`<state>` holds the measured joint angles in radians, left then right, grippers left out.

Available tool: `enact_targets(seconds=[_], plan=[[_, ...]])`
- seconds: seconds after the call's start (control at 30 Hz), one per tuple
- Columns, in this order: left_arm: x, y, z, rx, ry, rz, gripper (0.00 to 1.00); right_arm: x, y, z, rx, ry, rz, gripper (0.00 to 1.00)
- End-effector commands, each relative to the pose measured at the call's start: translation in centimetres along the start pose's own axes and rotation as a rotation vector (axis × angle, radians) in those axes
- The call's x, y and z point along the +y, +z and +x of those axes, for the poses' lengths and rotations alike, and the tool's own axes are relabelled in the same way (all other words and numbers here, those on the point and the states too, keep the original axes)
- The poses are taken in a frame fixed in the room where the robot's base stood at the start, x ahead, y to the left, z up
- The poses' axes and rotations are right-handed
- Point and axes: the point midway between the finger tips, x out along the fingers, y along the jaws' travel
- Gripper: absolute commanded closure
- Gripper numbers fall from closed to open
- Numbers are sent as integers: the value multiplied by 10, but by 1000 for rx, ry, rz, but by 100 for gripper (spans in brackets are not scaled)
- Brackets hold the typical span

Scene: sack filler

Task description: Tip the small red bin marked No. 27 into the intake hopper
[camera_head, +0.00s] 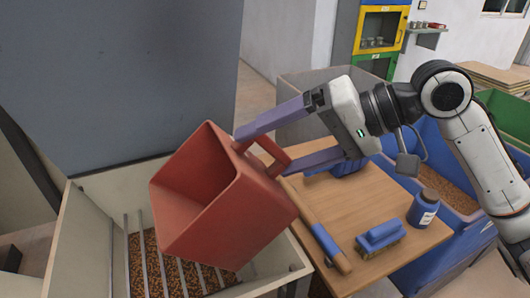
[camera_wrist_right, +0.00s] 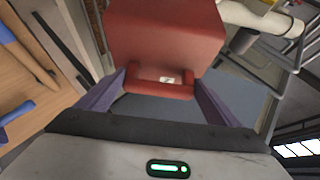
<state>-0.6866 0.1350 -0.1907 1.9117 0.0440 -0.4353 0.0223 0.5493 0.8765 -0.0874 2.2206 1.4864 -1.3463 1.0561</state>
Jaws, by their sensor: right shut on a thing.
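The small red bin (camera_head: 226,205) is held tilted over the intake hopper (camera_head: 88,228), with its open mouth facing left and its inside looking empty. My right gripper (camera_head: 262,147) is shut on the bin's handle. In the right wrist view the red bin (camera_wrist_right: 165,35) is above my right gripper (camera_wrist_right: 160,92), its handle between the purple fingers. The number 27 is not readable in either view. The hopper has metal bars across it, and brown pellets (camera_head: 147,270) lie below them. My left gripper is not in view.
A wooden table (camera_head: 385,190) right of the hopper holds a blue-handled tool (camera_head: 325,240), a blue brush (camera_head: 380,236) and a blue bottle (camera_head: 424,207). A blue bin (camera_head: 440,145) of pellets stands behind it. A grey panel (camera_head: 140,75) rises behind the hopper.

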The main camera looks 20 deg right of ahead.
Motion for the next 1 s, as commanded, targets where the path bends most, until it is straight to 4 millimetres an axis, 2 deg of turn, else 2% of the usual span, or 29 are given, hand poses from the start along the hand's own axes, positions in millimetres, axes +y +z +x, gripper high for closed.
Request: enact_targets(seconds=[0.03, 0.2, 0.4, 0.63, 0.8, 1.0], plan=[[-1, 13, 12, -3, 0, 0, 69, 7, 2, 4, 3, -21, 7, 54], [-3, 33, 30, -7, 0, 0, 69, 14, 0, 1, 2, -80, 42, 54], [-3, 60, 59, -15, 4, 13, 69, 38, 12, 20, -2, -217, 133, 54], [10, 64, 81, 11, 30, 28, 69, 59, 22, 36, -3, -375, 231, 54], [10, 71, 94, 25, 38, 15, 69, 70, 28, 44, -3, -470, 290, 54], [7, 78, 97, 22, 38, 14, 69, 74, 30, 48, -3, -529, 325, 54]])
